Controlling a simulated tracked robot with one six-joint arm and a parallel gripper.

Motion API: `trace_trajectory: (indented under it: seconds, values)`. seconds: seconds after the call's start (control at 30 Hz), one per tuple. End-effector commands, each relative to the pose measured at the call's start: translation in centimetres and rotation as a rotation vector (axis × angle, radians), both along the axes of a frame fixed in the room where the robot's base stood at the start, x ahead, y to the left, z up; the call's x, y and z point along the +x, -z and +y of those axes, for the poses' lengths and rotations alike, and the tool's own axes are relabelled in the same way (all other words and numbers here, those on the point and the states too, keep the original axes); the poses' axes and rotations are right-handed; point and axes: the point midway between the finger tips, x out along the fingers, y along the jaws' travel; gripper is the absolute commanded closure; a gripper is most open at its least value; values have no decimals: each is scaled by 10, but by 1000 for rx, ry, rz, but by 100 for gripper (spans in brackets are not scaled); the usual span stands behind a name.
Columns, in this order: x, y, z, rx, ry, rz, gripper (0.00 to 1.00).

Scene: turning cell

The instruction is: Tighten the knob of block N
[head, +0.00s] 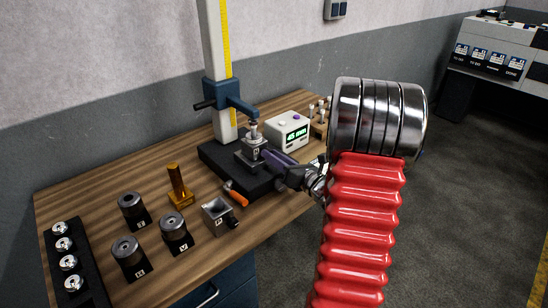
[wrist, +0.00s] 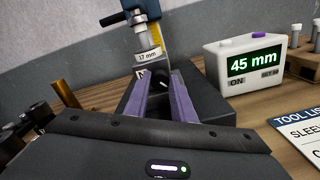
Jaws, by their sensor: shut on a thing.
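Block N (head: 249,147) stands on the dark base of the height gauge, under its blue arm. In the wrist view a corner of its N label (wrist: 141,73) shows just left of the fingers. My gripper (head: 268,157) reaches the block from the right. In the wrist view its two purple fingers (wrist: 162,92) are shut on the dark knob (wrist: 161,79) at the block's front. The fingers hide part of the knob and most of the block. A piece marked 17 mm (wrist: 148,55) sits above the block.
The gauge's column (head: 216,60) rises behind the block. A white display box (head: 288,132) reading 45 mm stands close on the right. An orange-handled tool (head: 235,192), an open grey block (head: 219,216), a brass post (head: 178,186) and dark cylinders (head: 131,209) stand to the front left.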

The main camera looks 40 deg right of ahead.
Motion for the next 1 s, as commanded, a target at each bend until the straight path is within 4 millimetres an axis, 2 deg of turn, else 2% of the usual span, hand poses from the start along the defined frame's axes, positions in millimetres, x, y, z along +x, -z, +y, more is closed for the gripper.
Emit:
trace_trajectory:
  seconds: [0.57, 0.6, 0.7, 1.0]
  values:
    - [-1, 1, -1, 44, 3, 4, 100]
    - [-1, 1, -1, 44, 3, 4, 74]
    - [0, 1, -1, 44, 2, 3, 69]
    - [-2, 0, -1, 42, 2, 2, 69]
